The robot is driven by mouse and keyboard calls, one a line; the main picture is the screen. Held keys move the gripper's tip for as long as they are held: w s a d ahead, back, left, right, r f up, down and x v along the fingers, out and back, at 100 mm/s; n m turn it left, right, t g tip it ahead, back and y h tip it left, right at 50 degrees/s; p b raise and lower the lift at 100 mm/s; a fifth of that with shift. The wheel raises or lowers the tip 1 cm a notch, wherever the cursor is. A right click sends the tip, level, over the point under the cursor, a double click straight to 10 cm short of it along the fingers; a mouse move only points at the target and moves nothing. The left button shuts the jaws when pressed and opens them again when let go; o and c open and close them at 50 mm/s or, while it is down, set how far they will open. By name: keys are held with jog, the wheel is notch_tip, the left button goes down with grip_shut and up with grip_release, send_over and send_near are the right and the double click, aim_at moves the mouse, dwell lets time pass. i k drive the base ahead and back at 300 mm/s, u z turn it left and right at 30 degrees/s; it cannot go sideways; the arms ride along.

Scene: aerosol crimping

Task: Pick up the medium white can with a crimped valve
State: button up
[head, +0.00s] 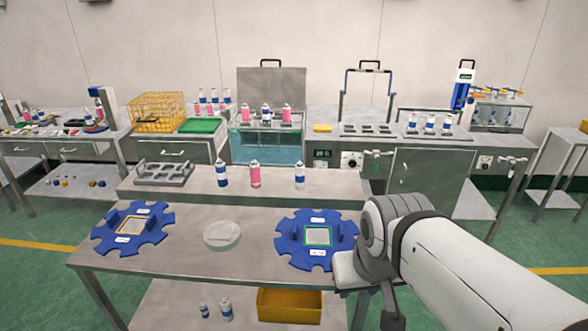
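Three cans stand on the raised ledge at the back of the near table: a blue and white can (222,175), a pink can (255,175) and a white can with a blue band (300,177). Two more white and blue cans, a smaller one (204,310) and a larger one (226,310), stand on the shelf below. Valve details are too small to tell on any can. My arm reaches in from the lower right. My gripper (392,312) seems to hang at its end by the table's right edge; its fingers cannot be made out.
Two blue star-shaped wheels (345,226) (155,232) and a round pale disc (222,235) lie on the near table (190,255). A grey rack (163,174) stands at the ledge's left. A yellow bin (289,306) is below. Behind are benches with a water bath (252,148) and more cans.

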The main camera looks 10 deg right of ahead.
aim_at(300, 168)
jog(key=i, duration=0.95)
jog(key=u, duration=0.05)
